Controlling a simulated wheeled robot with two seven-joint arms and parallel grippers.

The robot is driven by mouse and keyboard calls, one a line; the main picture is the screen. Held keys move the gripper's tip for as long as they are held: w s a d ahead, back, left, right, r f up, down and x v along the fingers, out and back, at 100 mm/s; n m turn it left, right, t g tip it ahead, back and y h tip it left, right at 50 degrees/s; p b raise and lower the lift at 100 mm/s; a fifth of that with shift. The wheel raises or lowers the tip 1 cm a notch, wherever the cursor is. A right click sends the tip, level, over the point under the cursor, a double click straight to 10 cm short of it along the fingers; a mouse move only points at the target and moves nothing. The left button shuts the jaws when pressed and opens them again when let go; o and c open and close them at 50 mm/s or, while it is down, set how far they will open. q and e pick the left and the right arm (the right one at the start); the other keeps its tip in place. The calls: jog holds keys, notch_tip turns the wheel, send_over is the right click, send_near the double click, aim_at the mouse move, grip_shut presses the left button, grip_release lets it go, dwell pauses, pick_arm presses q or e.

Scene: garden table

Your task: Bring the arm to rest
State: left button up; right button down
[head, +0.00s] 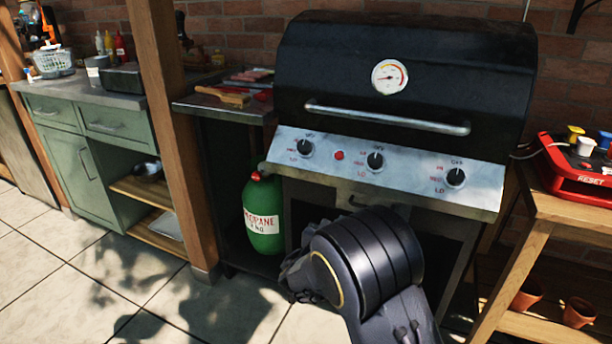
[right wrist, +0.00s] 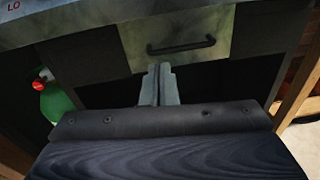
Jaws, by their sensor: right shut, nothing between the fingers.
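My right arm (head: 365,262) reaches in from the bottom of the head view, in front of the grill. In the right wrist view my right gripper (right wrist: 160,70) is shut, its two fingers together with nothing between them. It points toward the grill's front, below and a little left of a dark handle (right wrist: 182,47) on a grey panel. I cannot tell how far the fingertips are from the panel. In the head view the fingers cannot be made out behind my own arm. My left gripper is not in view.
The black grill (head: 400,70) has its lid closed. A green propane tank (head: 262,215) stands below its left side. A wooden side table (head: 560,205) with a red box (head: 580,172) is at right. Wooden posts (head: 170,120) and a green cabinet (head: 70,165) are at left. Tiled floor is open at lower left.

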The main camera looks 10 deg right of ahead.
jog(key=s+d+f+m+g, duration=0.2)
jog(key=s+d+m+g, duration=0.6)
jog(key=s+d+m, duration=0.35)
jog(key=s+a+m+g+y, duration=0.3)
jog(key=s+m+y, duration=0.75)
jog(key=s, duration=0.95)
jog(key=s+a+r+m+t+y, duration=0.35)
jog(key=s+a+m, duration=0.25)
jog(key=a+m, duration=0.2)
notch_tip(320, 180, up, 28)
jog(key=p, duration=2.8)
jog(key=shift+a+n+g+y+p, duration=0.15)
jog(key=shift+n+g+y+p, duration=0.15)
jog(key=shift+n+g, duration=0.1)
